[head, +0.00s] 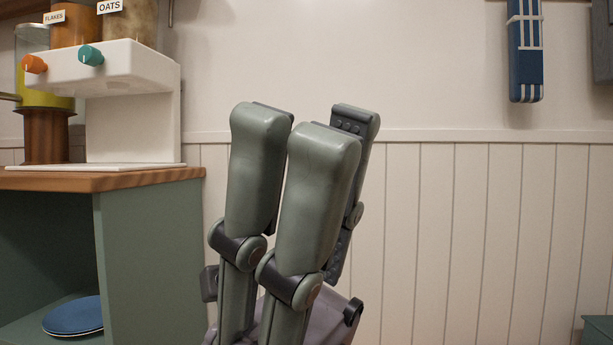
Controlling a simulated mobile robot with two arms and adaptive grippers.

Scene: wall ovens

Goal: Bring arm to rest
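My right gripper (316,120) stands upright in the lower middle of the head view, with its grey-green fingers pointing up. Two thick fingers are on the near side, and a third with a dark ridged pad is behind them to the right. The fingers are straight and roughly parallel, and a gap shows between the near pair and the far one. I see nothing held between them, though the near fingers hide part of the gap. The gripper appears clear of the counter on its left. My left gripper is not in view.
A wooden-topped green cabinet (150,250) is at left, with blue plates (73,315) on its open shelf. A white cereal dispenser (130,120) stands on it. A blue and white striped object (525,50) hangs on the wall at upper right. The paneled wall (450,230) behind is bare.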

